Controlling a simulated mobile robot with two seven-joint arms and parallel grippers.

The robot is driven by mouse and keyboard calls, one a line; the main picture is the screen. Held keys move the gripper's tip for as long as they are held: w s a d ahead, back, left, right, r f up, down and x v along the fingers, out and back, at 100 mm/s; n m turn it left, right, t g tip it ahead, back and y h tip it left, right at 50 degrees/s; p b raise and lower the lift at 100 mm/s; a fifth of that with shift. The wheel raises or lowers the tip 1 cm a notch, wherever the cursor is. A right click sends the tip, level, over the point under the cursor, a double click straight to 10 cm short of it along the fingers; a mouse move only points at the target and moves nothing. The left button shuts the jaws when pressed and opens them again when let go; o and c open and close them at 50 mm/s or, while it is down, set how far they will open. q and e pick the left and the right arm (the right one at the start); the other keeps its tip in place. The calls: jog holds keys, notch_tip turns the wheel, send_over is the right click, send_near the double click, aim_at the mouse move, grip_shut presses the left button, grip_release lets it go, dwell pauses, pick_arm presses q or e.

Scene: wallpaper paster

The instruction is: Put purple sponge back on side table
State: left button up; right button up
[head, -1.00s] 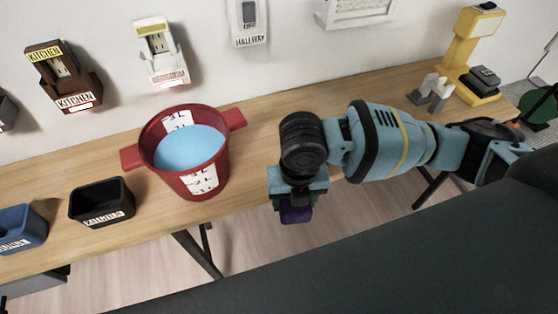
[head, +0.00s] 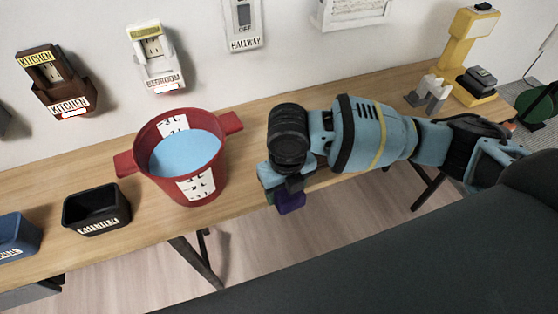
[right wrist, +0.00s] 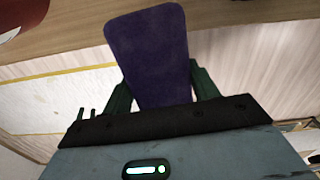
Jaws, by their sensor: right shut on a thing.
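The purple sponge (head: 290,202) is in my right gripper (head: 284,190), at the front edge of the long wooden table (head: 255,122). In the right wrist view the sponge (right wrist: 148,58) sits between the two dark fingers of the right gripper (right wrist: 158,85), which is shut on it. The sponge's far end overlaps the wooden surface in that view. I cannot tell whether it touches the table. The arm and wrist hide much of the sponge in the head view. My left gripper is not in view.
A red bucket (head: 212,172) of blue liquid stands left of my right gripper. A black bin (head: 97,210) and a blue bin (head: 18,236) are further left. A yellow device (head: 463,62) stands at the far right. Switch boxes hang on the wall.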

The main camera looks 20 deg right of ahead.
jog(key=w, duration=0.3)
jog(key=w+d, duration=0.1)
jog(key=w, duration=0.2)
jog(key=w+d+f, duration=0.1)
jog(key=w, duration=0.2)
jog(key=shift+w+b, duration=0.15)
jog(key=shift+b, duration=0.15)
jog(key=shift+w, duration=0.1)
jog(key=shift+w+d+f, duration=0.15)
jog(key=shift+w+d, duration=0.05)
jog(key=shift+w, duration=0.6)
notch_tip(320, 180, down, 2)
jog(key=shift+f, duration=0.15)
jog(key=shift+s+f, duration=0.1)
jog(key=shift+f, duration=0.15)
jog(key=shift+f, duration=0.25)
jog(key=o, duration=1)
